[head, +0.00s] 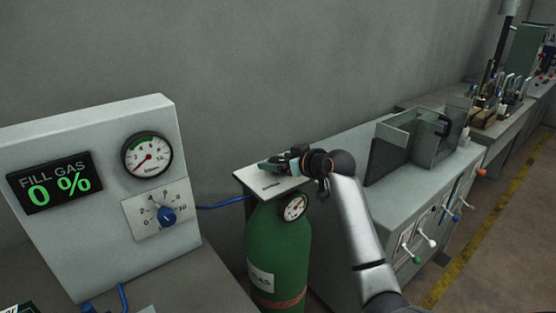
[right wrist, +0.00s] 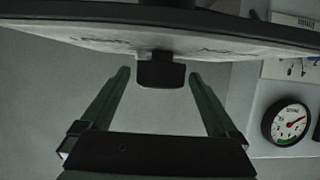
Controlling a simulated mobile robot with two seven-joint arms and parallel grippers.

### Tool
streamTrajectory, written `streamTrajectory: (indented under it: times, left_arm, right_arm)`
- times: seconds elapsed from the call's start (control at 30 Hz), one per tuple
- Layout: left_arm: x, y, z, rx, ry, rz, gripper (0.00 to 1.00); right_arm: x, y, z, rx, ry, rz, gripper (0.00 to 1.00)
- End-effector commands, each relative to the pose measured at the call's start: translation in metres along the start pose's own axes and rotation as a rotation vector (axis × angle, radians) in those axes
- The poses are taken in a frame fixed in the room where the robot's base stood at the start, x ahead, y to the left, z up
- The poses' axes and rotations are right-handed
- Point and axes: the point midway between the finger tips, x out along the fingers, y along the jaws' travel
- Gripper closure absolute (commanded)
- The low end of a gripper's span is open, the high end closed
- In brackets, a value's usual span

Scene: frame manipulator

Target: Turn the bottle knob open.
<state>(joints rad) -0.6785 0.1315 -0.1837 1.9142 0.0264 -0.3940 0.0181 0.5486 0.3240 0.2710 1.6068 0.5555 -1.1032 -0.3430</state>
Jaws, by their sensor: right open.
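The green gas bottle (head: 278,245) stands upright with a white plate (head: 262,187) over its top. My right gripper (head: 274,164) lies just above this plate, its fingers pointing left. In the right wrist view, which looks upside down, my right gripper (right wrist: 158,76) is open. A small black block (right wrist: 160,72), apparently the bottle knob, stands on the plate between its two green fingers, with a visible gap on each side. In the head view the gripper hides this knob. My left gripper is not in view.
A white panel (head: 94,150) at left shows FILL GAS 0 %, a gauge (head: 147,156) and a blue knob (head: 166,216). A blue hose (head: 224,204) runs towards the bottle. A grey cabinet (head: 345,150) stands close on the right. The wall is behind.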

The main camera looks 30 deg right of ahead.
Motion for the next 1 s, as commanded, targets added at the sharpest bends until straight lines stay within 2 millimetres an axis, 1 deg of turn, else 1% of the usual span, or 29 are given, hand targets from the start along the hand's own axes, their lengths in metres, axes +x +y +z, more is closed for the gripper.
streamTrajectory:
  times: [0.13,0.37,0.47,1.0]
  left_arm:
    - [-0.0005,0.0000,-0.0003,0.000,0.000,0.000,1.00]
    - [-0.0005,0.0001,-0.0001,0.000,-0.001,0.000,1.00]
    - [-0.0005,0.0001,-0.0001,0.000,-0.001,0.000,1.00]
    - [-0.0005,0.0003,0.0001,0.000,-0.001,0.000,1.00]
  right_arm:
    - [0.0049,-0.0003,-0.0001,-0.002,0.001,0.000,0.05]
    - [0.0052,-0.0002,0.0001,-0.002,0.000,0.000,0.05]
    - [0.0051,-0.0002,0.0001,-0.001,0.000,0.000,0.15]
    - [0.0049,-0.0001,0.0003,-0.001,0.000,0.000,0.76]
